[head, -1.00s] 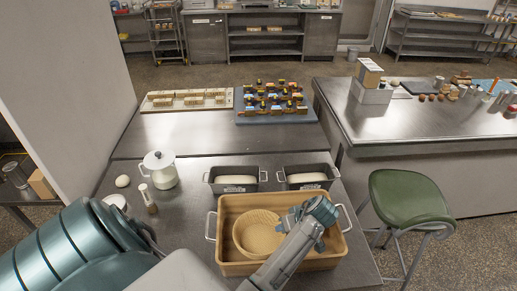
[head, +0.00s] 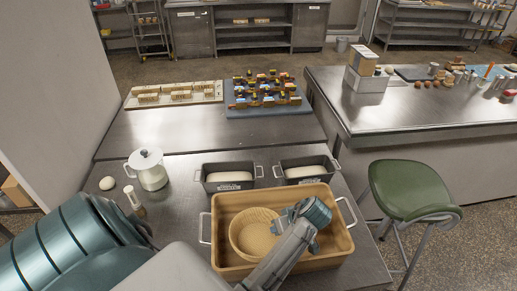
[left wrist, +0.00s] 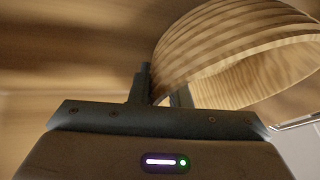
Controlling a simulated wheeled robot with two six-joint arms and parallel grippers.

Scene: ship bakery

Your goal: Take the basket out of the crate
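The round, ribbed, straw-coloured basket (head: 254,238) stands inside the tan crate (head: 225,262), toward its left side. The crate has metal handles and sits on the steel table. My left gripper (head: 285,224) reaches into the crate at the basket's right side. In the left wrist view, its fingers (left wrist: 164,92) are close together on either side of the basket's wall (left wrist: 215,45), shut on it. The basket looks tilted in that view, and its lower part is hidden in the head view. My right gripper is not in view.
Two dark loaf tins (head: 228,187) (head: 304,179) with dough stand just behind the crate. A white pot (head: 149,170), a small shaker (head: 133,197) and a dough ball (head: 107,183) are at left. A green stool (head: 408,188) stands at right.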

